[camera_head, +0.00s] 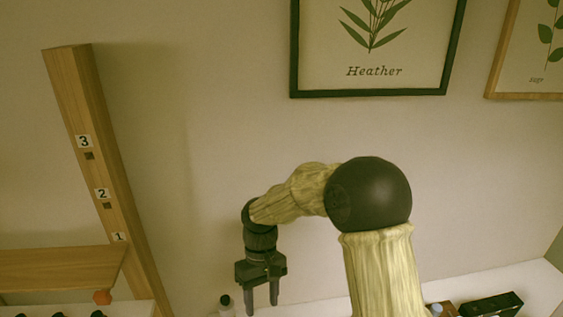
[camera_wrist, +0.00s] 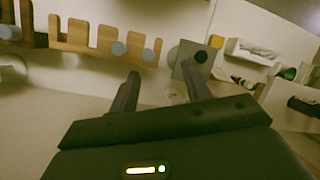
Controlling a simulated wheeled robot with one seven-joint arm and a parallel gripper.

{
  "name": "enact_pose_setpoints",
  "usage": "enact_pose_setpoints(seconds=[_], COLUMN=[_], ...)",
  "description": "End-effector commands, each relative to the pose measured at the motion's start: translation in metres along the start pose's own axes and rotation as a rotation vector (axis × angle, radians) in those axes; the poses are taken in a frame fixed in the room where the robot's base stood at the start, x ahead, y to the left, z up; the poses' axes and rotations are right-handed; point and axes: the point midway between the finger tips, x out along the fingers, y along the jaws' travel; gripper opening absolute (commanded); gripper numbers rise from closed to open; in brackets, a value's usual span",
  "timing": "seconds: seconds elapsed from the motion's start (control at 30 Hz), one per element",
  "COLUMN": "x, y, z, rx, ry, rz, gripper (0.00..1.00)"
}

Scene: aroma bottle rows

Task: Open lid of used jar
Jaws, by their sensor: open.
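My gripper (camera_head: 262,303) points down in the head view, its two fingers apart with nothing between them. It also shows in the wrist view (camera_wrist: 161,74), with the fingers spread. No lid can be made out clearly.
A slanted wooden post (camera_head: 103,165) with numbers 1 to 3 and a wooden shelf (camera_head: 60,268) stand left. A dark box (camera_head: 492,304) lies at bottom right. A notched wooden rack (camera_wrist: 98,45) holds grey round pieces. Framed plant pictures (camera_head: 375,96) hang behind.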

Motion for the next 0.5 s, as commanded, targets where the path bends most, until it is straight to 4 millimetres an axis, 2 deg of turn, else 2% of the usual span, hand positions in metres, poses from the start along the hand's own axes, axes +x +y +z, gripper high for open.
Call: enact_pose_setpoints(seconds=[0.2, 0.5], x=[0.009, 0.023], y=[0.042, 0.089], z=[0.035, 0.092], rx=[0.145, 0.347], ry=[0.131, 0.316], rz=[0.055, 0.117], gripper=[0.48, 0.48])
